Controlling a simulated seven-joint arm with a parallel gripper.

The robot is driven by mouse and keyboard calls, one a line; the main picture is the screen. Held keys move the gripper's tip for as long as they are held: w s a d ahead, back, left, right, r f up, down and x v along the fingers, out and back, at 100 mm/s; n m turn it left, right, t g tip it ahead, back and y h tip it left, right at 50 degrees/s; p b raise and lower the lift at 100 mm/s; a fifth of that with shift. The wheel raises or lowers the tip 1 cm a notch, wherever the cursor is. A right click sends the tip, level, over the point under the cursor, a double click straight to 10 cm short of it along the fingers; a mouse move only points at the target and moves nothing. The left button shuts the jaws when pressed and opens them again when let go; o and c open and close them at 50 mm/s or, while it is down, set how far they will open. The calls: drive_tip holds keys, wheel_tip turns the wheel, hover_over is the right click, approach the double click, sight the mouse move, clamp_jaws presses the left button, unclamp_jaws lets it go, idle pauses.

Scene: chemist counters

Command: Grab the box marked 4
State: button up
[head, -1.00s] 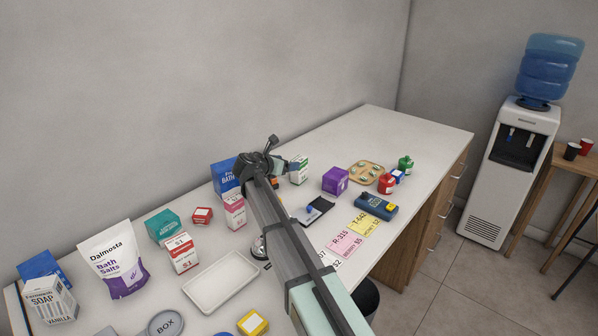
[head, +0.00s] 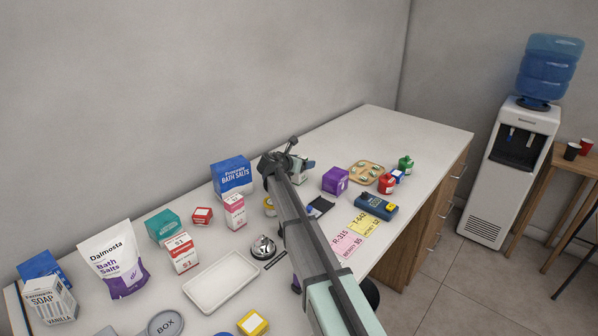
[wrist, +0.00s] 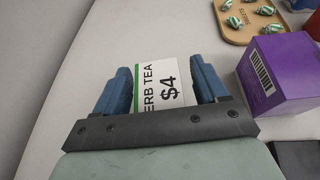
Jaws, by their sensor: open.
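The white box with a green stripe (wrist: 162,84), printed "ERB TEA" and "$4", stands between the two blue fingers of my gripper (wrist: 161,76) in the wrist view. The fingers are open, one on each side, and narrow gaps show beside the box. Its lower part is hidden behind the gripper's dark bar. In the head view my gripper (head: 304,165) is over the box, which is mostly hidden there.
A purple box (wrist: 278,75) stands close to the right of the gripper. A wooden tray of sweets (wrist: 240,32) lies beyond it. A blue bath salts box (head: 232,175) and a pink-and-white box (head: 235,212) stand to the left. The counter beyond is clear.

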drive_tip(key=shift+c, duration=0.4)
drive_tip(key=c, duration=1)
